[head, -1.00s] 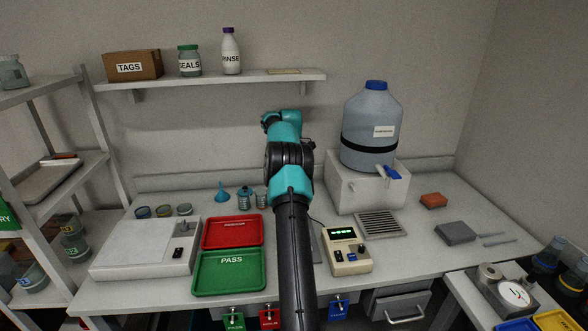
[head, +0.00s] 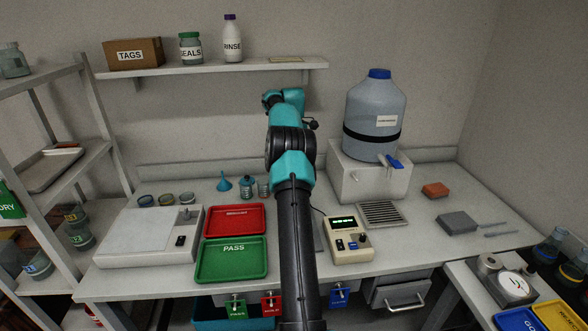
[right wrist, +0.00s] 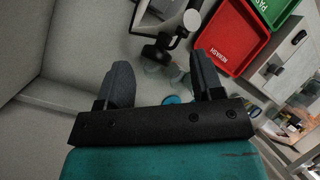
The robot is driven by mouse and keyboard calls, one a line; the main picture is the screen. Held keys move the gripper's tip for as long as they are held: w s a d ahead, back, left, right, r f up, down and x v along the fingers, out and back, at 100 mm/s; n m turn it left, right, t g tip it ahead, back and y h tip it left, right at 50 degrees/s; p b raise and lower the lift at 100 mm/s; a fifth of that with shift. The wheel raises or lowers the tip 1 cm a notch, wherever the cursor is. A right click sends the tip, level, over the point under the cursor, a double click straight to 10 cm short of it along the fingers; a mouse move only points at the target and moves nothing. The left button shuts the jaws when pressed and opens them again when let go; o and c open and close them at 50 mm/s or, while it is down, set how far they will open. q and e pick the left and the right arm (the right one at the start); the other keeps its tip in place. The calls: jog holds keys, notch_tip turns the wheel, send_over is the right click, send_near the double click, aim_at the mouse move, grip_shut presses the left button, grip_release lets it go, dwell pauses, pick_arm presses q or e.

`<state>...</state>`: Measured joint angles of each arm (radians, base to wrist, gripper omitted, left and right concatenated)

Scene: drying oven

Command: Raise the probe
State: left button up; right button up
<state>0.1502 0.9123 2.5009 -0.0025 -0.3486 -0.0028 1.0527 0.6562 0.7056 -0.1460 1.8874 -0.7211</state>
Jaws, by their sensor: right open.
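My right arm rises through the middle of the head view and hides what stands behind it. In the right wrist view my right gripper (right wrist: 160,62) is open, its two dark fingers well apart. A black clamp-like part (right wrist: 153,53) on a pale fitting shows beyond the gap between the fingers. I cannot tell whether it carries the probe, and the probe itself is not clearly seen. The cream meter (head: 347,240) with a green display stands just right of my arm, and its thin cable runs behind the arm. My left gripper is not in view.
The red tray (head: 234,219) and green PASS tray (head: 231,260) lie left of my arm. A blue funnel (head: 224,182) and small bottles stand behind them. The large water carboy (head: 375,110) stands on a white block at right. A wall shelf (head: 220,77) hangs above.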

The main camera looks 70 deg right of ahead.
jog(key=s+a+r, duration=0.1)
jog(key=s+a, duration=0.3)
jog(key=a, duration=1)
jog(key=shift+s+a+r, duration=0.15)
jog(key=shift+a+r, duration=0.05)
jog(key=shift+a, duration=0.2)
dwell(0.4)
